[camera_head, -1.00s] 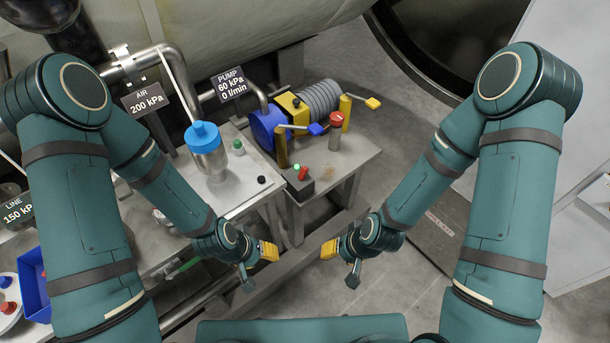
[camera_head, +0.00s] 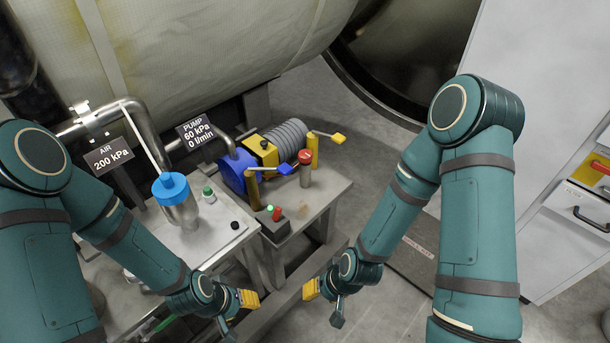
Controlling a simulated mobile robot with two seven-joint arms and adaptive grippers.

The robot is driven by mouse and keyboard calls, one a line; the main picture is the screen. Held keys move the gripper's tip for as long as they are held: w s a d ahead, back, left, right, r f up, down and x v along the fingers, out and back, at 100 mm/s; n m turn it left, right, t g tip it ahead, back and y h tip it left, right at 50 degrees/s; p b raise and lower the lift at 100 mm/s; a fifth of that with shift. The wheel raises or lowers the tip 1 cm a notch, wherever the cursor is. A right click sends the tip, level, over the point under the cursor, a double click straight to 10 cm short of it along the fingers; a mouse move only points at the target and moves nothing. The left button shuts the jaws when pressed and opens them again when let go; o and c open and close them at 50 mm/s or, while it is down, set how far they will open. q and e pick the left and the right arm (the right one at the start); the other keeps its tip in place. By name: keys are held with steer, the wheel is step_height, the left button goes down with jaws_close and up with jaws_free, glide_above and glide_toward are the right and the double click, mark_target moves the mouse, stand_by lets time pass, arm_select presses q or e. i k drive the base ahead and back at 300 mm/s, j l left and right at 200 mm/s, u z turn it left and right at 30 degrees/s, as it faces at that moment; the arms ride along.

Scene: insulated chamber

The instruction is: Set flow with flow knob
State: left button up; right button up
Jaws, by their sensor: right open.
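Several controls stand on the pump bench. A red-topped knob (camera_head: 305,158) sits on a grey post at its right side, beside a lever with a yellow handle (camera_head: 338,138). A lever with a blue handle (camera_head: 285,169) is at the front. I cannot tell which control is the flow knob. The blue and yellow pump (camera_head: 234,178) is behind, and its sign (camera_head: 199,133) reads 60 kPa, 0 l/min. My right gripper (camera_head: 312,290) is open and empty, in front of and below the bench. My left gripper (camera_head: 246,299) is left of it, also away from the controls; its jaws are unclear.
A small box with green and red buttons (camera_head: 273,215) sits at the bench's front edge. A blue-lidded metal canister (camera_head: 171,187) stands on the left table.

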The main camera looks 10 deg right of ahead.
mark_target(305, 156)
steer(key=i+l+z, duration=0.6)
steer(key=i+z, duration=0.15)
